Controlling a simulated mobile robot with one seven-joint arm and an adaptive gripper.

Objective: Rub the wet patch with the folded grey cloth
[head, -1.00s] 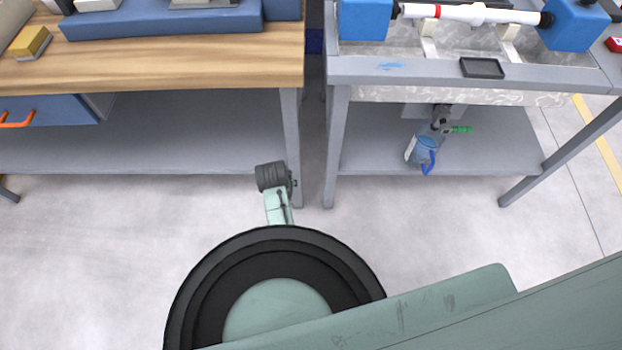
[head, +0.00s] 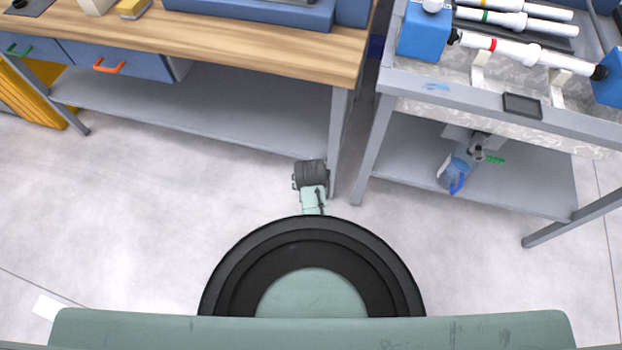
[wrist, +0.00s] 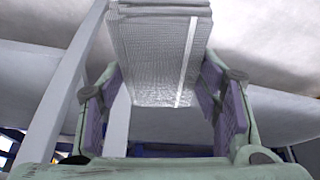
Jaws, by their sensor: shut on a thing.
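The folded grey cloth (wrist: 158,55) is in my gripper (wrist: 163,100) in the wrist view, with a pale stripe down one side. The two fingers stand on either side of its lower part and grip it. My gripper does not show in the head view. A small blue smear (head: 436,87) lies on the grey front rail of the right bench; I cannot tell if it is the wet patch. No other wet patch is clear.
A wood-topped bench (head: 270,45) stands at the left, with a yellow sponge (head: 133,8) on it. The right bench holds white pipes (head: 520,48) and a black tray (head: 522,105). A blue jug (head: 455,172) is on its lower shelf. The near floor (head: 130,220) is mostly clear.

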